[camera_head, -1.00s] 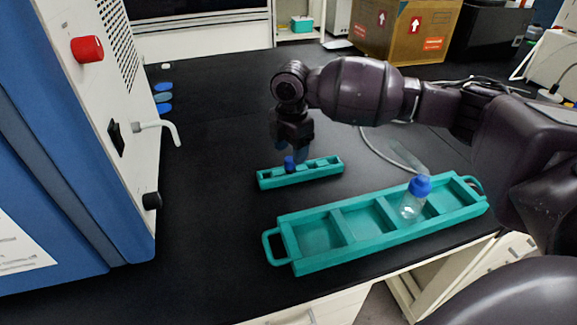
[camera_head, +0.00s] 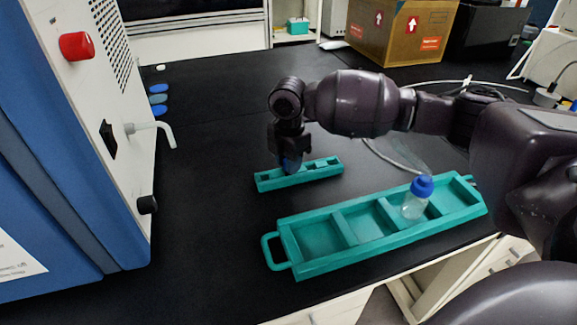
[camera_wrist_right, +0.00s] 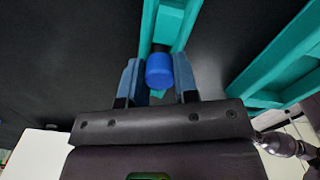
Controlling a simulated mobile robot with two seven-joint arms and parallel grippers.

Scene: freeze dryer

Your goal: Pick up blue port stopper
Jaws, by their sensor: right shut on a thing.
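The blue port stopper (camera_wrist_right: 160,70) shows in the right wrist view as a blue cap on a dark stem, between my two fingers. My right gripper (camera_head: 291,163) is shut on it at the small teal rack (camera_head: 322,174). In the head view the fingers hide most of the stopper. The wrist view also shows part of the small rack (camera_wrist_right: 150,20) just beyond the stopper. Whether the stem is still seated in the rack cannot be told. My left gripper is not in view.
A long teal tray (camera_head: 325,262) with a blue-capped clear bottle (camera_head: 416,199) in one compartment lies in front of the rack. The blue and white machine (camera_head: 125,180) with a spout (camera_head: 160,130) stands at the left. The black bench between is clear.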

